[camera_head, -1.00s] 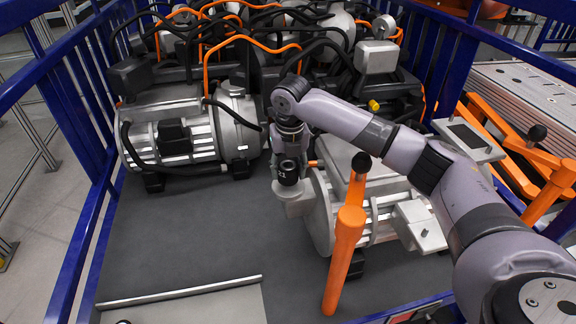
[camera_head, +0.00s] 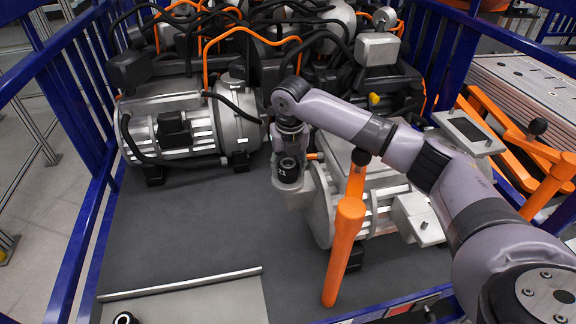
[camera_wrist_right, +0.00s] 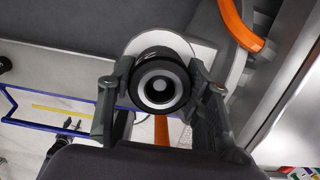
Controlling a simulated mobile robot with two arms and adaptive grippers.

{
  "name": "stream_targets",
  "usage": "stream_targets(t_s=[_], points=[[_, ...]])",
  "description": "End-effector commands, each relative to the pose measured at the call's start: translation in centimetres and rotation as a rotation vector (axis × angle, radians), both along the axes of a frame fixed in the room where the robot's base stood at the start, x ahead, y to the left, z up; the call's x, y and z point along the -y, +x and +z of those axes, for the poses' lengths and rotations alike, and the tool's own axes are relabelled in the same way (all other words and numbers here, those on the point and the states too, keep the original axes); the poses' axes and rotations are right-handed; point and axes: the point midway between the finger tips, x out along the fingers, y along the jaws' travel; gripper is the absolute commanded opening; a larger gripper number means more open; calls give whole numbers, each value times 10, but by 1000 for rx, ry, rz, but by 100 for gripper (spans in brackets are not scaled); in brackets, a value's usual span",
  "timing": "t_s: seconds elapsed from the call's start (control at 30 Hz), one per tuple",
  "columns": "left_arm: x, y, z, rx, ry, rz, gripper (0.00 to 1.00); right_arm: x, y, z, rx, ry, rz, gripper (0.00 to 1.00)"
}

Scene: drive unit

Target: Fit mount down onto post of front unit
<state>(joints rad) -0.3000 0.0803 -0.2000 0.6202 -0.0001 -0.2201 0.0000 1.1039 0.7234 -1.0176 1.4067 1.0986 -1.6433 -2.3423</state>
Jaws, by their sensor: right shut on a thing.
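My right gripper (camera_head: 288,168) is low over the left end of the front unit (camera_head: 375,205), a ribbed silver motor lying on the grey deck. In the right wrist view the gripper's two fingers (camera_wrist_right: 162,90) are on either side of a black ring-shaped mount (camera_wrist_right: 160,82) with a pale inner ring, and are shut on it. A pale rounded plate (camera_wrist_right: 196,52) of the unit shows right behind the mount. A grey round centre shows inside the mount's bore; I cannot tell whether it is the post or how deep the mount sits. My left gripper is not in view.
An orange handle (camera_head: 345,230) stands close to the right of the gripper. A second silver motor (camera_head: 185,125) lies behind left. A black ring (camera_head: 125,318) sits on a pale panel at the bottom left. Blue rails (camera_head: 75,225) enclose the deck; its middle left is clear.

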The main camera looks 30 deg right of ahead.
Motion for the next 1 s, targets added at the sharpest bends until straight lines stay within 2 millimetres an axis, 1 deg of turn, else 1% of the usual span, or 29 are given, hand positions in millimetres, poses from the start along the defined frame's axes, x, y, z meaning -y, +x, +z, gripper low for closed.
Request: stream_targets(t_s=[0.07,0.37,0.67,0.77,0.83,0.97,1.0], points=[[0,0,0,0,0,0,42,0,0,0,-1,1,1,49],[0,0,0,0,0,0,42,0,0,-1,-2,0,1,69],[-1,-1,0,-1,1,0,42,0,-1,-1,-3,0,1,69],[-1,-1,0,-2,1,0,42,-1,-1,6,-1,0,1,69],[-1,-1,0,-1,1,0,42,-1,-2,15,-1,1,1,69],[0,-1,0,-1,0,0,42,-2,-4,42,2,1,1,69],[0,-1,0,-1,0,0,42,-2,-5,51,3,1,0,69]])
